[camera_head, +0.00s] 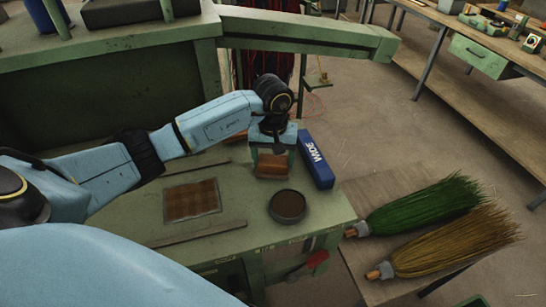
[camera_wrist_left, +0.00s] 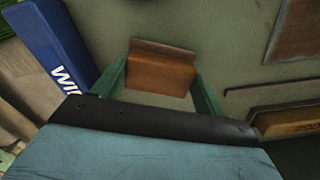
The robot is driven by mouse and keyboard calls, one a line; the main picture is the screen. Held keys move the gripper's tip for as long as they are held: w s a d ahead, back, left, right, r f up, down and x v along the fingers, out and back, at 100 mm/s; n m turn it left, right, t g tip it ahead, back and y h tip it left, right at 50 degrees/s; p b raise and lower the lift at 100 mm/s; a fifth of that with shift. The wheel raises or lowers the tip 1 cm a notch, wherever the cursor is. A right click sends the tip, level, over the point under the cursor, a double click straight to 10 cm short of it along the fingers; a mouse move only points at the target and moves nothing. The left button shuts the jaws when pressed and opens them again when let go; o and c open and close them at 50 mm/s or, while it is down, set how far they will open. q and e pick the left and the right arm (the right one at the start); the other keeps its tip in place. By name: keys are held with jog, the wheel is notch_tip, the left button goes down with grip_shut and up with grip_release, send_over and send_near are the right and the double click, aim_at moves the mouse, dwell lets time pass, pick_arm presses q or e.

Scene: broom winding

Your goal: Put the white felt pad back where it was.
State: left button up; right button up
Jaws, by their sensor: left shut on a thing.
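No white felt pad is recognisable in either view. My left gripper (camera_head: 272,158) is over the green bench, near its far edge, pointing down. It is shut on a small orange-brown piece with a bent upper edge (camera_head: 271,171). In the left wrist view this brown piece (camera_wrist_left: 161,72) sits between the two green fingers. I cannot tell whether it touches the bench top. A brown checked square pad (camera_head: 192,201) lies flat on the bench, left of the gripper. A round dark dish (camera_head: 288,206) stands just in front of the gripper. My right gripper is not in view.
A blue box with white lettering (camera_head: 316,160) lies right of the gripper; it also shows in the wrist view (camera_wrist_left: 54,38). Thin strips lie on the green bench (camera_head: 255,235). A green broom (camera_head: 425,208) and a yellow-brown broom (camera_head: 455,243) lie at the right.

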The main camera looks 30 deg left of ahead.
aim_at(273, 161)
pick_arm(q)
jog(key=shift+f, duration=0.1)
jog(key=o, duration=0.4)
jog(key=shift+f, duration=0.1)
jog(key=o, duration=0.5)
notch_tip(273, 161, up, 12)
jog(key=shift+r, duration=0.25)
